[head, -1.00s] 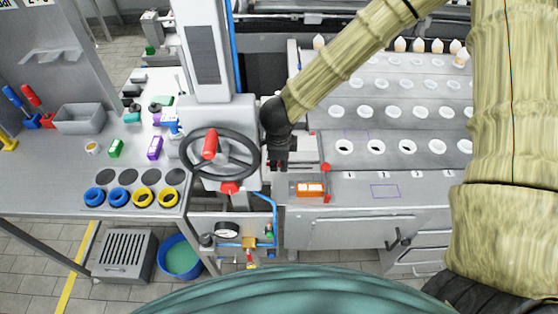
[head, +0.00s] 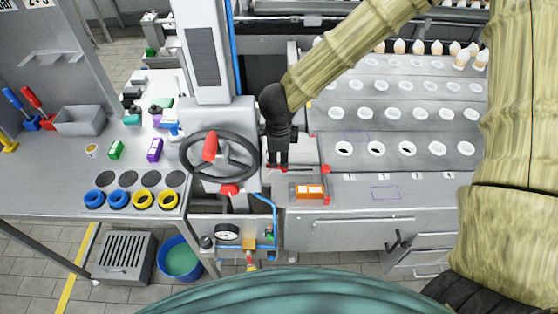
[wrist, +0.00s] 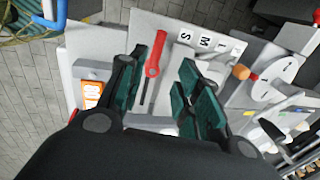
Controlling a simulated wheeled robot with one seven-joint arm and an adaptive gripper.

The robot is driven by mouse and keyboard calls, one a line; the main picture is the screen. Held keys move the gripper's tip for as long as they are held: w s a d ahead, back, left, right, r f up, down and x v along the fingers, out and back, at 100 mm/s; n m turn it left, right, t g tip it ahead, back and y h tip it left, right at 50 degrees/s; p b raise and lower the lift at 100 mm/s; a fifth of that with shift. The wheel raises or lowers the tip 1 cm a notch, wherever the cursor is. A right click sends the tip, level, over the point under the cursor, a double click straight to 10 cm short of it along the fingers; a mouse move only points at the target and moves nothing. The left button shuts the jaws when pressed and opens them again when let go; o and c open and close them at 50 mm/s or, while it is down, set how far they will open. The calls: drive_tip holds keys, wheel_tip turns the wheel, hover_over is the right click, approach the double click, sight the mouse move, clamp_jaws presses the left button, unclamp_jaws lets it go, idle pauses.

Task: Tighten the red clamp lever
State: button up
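The red clamp lever (wrist: 157,50) lies between the two fingers of my gripper (wrist: 163,66) in the wrist view, nearer the left finger. Its round hub is at its lower end, beside a dark slot in a pale plate. A gap shows on both sides of the lever, so the fingers are open and not closed on it. In the head view my gripper (head: 278,163) points down over the pale block, with a little red showing at its tips. Most of the lever is hidden there.
An orange block with a white label (head: 309,192) sits right of my gripper, with a small red part (head: 325,169) behind it. A panel with white-rimmed holes (head: 408,149) lies to the right.

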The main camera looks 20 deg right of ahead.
sight(279, 167)
drive_tip(key=shift+r, duration=2.9)
